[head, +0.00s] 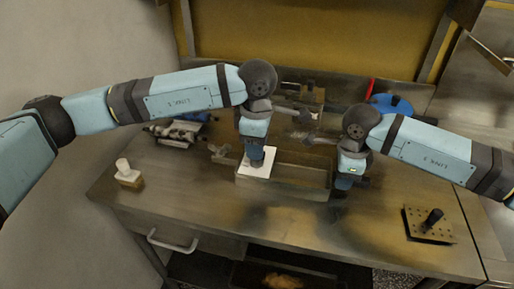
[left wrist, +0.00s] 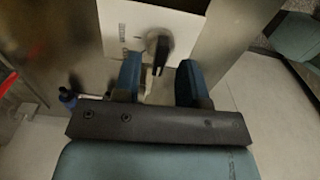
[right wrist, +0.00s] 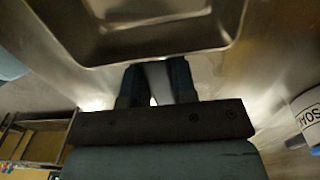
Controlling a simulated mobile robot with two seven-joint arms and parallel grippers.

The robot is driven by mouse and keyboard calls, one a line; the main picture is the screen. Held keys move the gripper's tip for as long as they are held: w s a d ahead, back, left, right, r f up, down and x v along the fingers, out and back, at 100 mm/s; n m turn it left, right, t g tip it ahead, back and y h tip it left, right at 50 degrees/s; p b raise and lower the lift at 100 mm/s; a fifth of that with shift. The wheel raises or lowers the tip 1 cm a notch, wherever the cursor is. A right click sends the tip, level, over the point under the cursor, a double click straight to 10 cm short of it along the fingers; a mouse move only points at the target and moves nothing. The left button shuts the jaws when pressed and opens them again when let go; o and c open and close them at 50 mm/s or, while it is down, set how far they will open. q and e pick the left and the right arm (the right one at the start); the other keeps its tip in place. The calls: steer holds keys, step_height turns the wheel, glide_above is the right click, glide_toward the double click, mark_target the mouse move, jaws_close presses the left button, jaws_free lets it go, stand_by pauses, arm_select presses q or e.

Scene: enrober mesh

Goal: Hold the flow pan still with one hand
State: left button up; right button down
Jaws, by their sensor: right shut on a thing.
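The flow pan (head: 285,190), a shallow grey metal rectangular tray, sits at the middle of the bench. In the right wrist view, its near wall (right wrist: 150,50) lies just beyond my fingertips. My right gripper (right wrist: 155,85) is shut on a pale part at the pan's edge; in the head view it is at the pan's right end and largely hidden by my arm. My left gripper (left wrist: 160,80) is open above a white plate (left wrist: 125,30) at the pan's left part. A dark upright handle (left wrist: 161,52) on the plate shows between its fingers.
A perforated block with a black knob (head: 432,222) stands at the right front. A white piece on a wooden block (head: 128,177) is at the left. A blue round object (head: 392,104) and metal parts (head: 180,130) lie behind. A soap bottle (right wrist: 310,115) shows in the right wrist view.

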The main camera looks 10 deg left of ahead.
arm_select(q)
step_height(320, 180, up, 11)
steer(key=shift+f, duration=0.2)
stand_by(0.3)
arm_select(e)
steer(key=c, duration=0.8)
jaws_free()
steer(key=shift+c, duration=0.2)
